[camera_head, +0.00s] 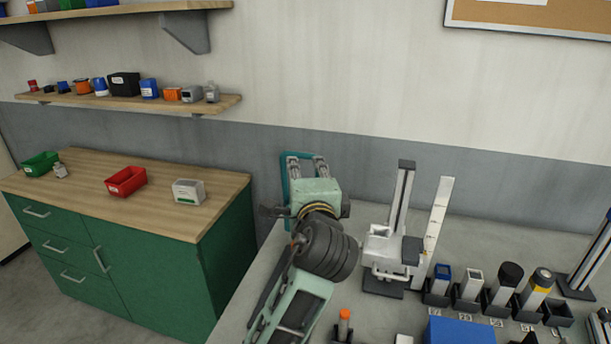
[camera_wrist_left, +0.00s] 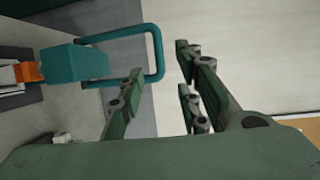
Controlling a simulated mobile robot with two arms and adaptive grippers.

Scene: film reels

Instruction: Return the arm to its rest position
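My left gripper (camera_head: 307,162) is raised over the back left part of the grey bench, with its fingers pointing away toward the wall. In the left wrist view its fingers (camera_wrist_left: 158,82) are spread apart with nothing held between them. A teal block with a loop handle (camera_wrist_left: 78,62) lies beyond the left finger, apart from it as far as I can tell. In the head view a teal frame (camera_head: 284,172) shows just behind the gripper, mostly hidden by it. My right gripper is in neither view.
A white and grey stand with an upright column (camera_head: 403,205) is close right of my left gripper. Several holders with cylinders (camera_head: 472,285) line the bench, with a blue box (camera_head: 460,331) in front. A green cabinet (camera_head: 165,275) with a red bin (camera_head: 126,181) stands left.

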